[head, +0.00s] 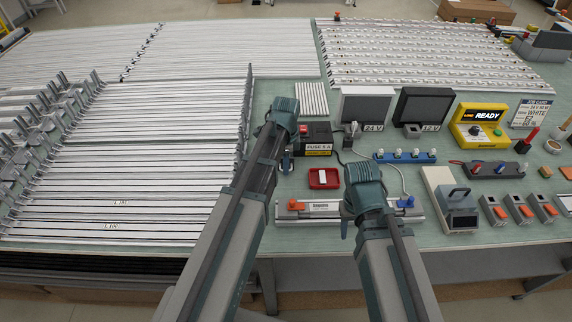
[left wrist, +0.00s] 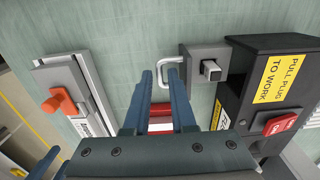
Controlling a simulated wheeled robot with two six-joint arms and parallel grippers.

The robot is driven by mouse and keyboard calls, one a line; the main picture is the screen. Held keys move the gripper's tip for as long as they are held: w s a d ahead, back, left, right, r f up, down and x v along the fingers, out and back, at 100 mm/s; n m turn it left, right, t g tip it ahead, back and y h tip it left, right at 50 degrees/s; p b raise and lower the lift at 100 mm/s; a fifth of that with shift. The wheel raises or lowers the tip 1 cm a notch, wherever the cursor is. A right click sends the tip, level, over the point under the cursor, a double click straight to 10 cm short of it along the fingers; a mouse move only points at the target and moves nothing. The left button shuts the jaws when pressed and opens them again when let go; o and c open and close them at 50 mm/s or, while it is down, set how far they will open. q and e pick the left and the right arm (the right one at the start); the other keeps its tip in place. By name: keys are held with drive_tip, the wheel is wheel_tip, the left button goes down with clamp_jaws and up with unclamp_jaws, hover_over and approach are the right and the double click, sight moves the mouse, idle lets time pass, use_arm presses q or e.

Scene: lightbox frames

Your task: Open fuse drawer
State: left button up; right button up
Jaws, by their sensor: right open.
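The black fuse box (head: 322,134) stands just right of my left gripper in the head view; its label reads "FUSE 5 A". In the left wrist view the box (left wrist: 238,85) shows a yellow "PULL PLUG TO WORK" label. A grey block (left wrist: 204,55) with a pale U-shaped handle (left wrist: 172,60) sits on its left side. My left gripper (head: 287,166) points down beside the box; its fingers (left wrist: 153,70) stand slightly apart. One fingertip overlaps the handle's edge; I cannot tell whether they touch. My right gripper (head: 346,230) is open, low over the bench front.
A red tray (head: 312,185) lies below the box. A clamp fixture with orange and blue knobs (head: 296,205) lies along the front. White strips (head: 130,165) cover the left bench.

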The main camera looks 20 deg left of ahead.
use_arm(q)
wheel_tip(320, 180, up, 14)
drive_tip(key=p, duration=1.3)
drive_tip(key=shift+p, duration=0.4)
use_arm(e)
wheel_tip(320, 180, up, 14)
use_arm(q)
drive_tip(key=shift+s+d+f, duration=0.1)
drive_tip(key=shift+f, duration=0.1)
use_arm(e)
drive_tip(key=shift+f, duration=0.15)
use_arm(q)
drive_tip(key=s+d+f+n+b, duration=0.3)
drive_tip(key=s+d+n, duration=0.2)
drive_tip(key=s, duration=0.4)
drive_tip(key=s+d+f+n+y+b, duration=0.1)
drive_tip(key=s+d+f+n+b, duration=0.2)
drive_tip(key=s+d+n, duration=0.3)
drive_tip(key=s, duration=0.3)
drive_tip(key=shift+d+f+b, duration=0.15)
drive_tip(key=shift+d+b, duration=0.05)
drive_tip(key=shift+b, duration=0.1)
use_arm(e)
wheel_tip(320, 180, down, 6)
drive_tip(key=shift+f, duration=0.25)
